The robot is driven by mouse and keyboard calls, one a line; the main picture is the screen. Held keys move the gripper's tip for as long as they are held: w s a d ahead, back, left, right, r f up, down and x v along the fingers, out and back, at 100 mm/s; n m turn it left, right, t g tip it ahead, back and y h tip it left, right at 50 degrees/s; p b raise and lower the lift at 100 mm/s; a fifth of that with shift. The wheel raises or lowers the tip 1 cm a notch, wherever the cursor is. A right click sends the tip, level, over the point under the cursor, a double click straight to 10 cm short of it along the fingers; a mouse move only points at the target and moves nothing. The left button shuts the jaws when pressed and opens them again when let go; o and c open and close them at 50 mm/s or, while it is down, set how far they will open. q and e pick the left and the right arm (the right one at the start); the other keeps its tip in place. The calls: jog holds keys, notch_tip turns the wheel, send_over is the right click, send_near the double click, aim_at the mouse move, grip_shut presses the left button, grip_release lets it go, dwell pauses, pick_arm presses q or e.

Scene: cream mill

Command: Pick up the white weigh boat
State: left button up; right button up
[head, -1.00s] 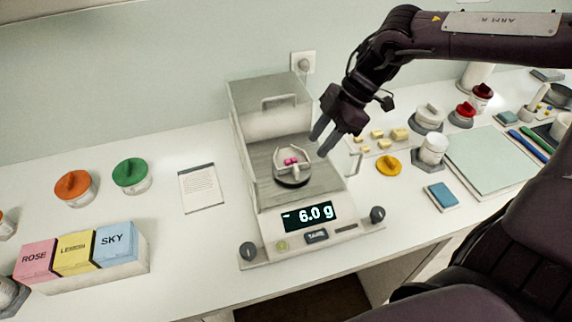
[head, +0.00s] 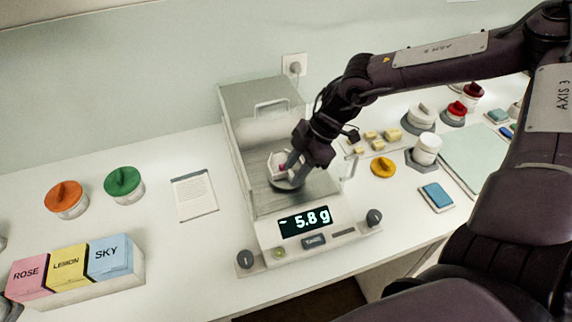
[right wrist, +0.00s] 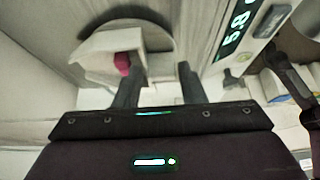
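The white weigh boat (head: 273,166) sits on the dark round pan of the balance (head: 262,222), inside its open draft shield. Something pink lies in the boat; it shows in the right wrist view beside one finger. My right gripper (head: 292,164) is down at the boat and hides its right part. In the right wrist view, my right gripper (right wrist: 160,85) has its fingers apart. One finger overlaps the boat (right wrist: 97,50) near its wall and the other stands to the right of it. I cannot tell whether either finger touches it. My left gripper is not in view.
The balance display (head: 305,221) reads 5.8 g with a minus mark. The shield (head: 262,100) stands close around my gripper. A yellow lid (head: 383,168), white jar (head: 427,148) and blue block (head: 437,196) are to the right. A card (head: 194,195) and colored boxes are left.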

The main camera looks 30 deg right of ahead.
jog(key=shift+a+f, duration=0.15)
jog(key=shift+f, duration=0.1)
jog(key=c, duration=0.6)
jog(key=shift+r, duration=0.2)
